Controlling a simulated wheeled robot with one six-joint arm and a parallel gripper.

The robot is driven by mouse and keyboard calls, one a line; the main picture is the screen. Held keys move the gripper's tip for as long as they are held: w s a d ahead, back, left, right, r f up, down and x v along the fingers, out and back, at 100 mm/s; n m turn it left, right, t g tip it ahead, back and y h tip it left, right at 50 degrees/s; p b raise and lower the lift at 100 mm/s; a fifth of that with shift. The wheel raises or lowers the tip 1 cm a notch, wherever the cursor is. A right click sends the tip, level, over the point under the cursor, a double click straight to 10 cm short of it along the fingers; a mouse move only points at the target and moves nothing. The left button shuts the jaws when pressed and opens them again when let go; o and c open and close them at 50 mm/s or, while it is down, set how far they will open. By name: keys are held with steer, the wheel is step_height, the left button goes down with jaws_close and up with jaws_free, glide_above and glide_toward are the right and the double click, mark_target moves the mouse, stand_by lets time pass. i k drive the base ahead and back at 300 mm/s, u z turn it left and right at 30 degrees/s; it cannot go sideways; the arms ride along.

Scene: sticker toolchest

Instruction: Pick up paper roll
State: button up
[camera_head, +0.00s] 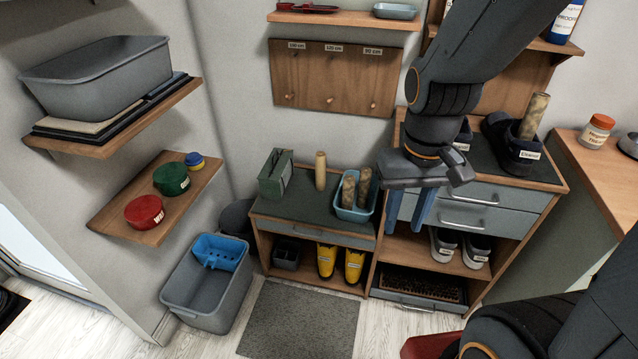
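A plain tan upright cylinder (320,171), which looks like a paper roll, stands on the dark green top of the low cabinet (285,227). Two mottled brown rolls (349,189) stand in a light blue tray (345,213) to its right. Another mottled roll (533,117) stands in a dark shoe (512,146) on the taller drawer unit. I cannot tell which roll the task means. My gripper (406,214) points down in front of the drawer unit, right of the blue tray. Its two blue fingers are apart with nothing between them.
A green box (276,174) stands left of the tan cylinder. Yellow boots (326,261) sit on the shelf below. A grey tub (205,285) with a blue basket is on the floor at left. A grey mat (300,320) covers clear floor in front.

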mark_target(320, 157)
steer(key=k, duration=1.05)
steer(key=u, duration=0.5)
steer(key=i, duration=0.75)
steer(key=u, duration=0.45)
steer(key=i, duration=0.8)
steer(key=z, duration=0.9)
steer(key=i, duration=0.75)
steer(key=z, duration=0.7)
